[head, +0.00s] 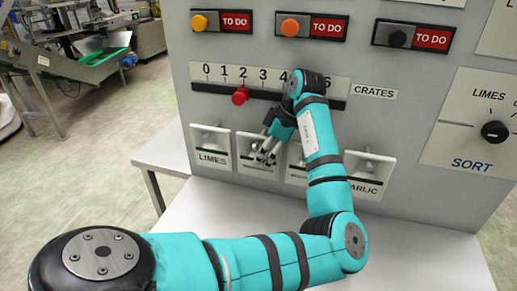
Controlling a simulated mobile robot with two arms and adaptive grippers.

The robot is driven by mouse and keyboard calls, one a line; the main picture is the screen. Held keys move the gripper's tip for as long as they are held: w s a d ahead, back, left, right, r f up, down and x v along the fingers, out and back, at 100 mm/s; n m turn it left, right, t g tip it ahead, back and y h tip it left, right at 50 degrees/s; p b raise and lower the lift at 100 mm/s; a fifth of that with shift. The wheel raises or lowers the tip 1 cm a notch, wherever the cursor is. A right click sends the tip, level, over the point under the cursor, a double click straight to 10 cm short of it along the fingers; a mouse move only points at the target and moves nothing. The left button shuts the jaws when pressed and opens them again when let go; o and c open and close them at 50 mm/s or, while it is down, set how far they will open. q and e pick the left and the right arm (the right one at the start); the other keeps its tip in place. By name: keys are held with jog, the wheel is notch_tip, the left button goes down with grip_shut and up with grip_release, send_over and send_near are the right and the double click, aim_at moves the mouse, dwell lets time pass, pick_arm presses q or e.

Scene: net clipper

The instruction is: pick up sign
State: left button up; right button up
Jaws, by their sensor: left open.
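Several white signs hang in a row low on the grey panel. The LIMES sign (211,152) is at the left, and the GARLIC sign (372,185) is at the right, partly behind my arm. Between them are a second sign (245,163), whose small label I cannot read, and a third sign (294,177), mostly hidden by my arm. My left gripper (265,154) is open, with its fingers pointing down in front of the second sign's right part. I cannot tell whether it touches the sign. My right gripper is out of view.
Above are a crates slider with a red knob (240,96) and several TO DO plates (313,27). A sort dial (495,131) is at the right. A white table (420,245) below the panel looks clear. A conveyor (90,62) stands at the back left.

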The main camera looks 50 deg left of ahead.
pick_arm(q)
grip_shut()
jog(key=shift+r, duration=0.1)
dwell(0.3)
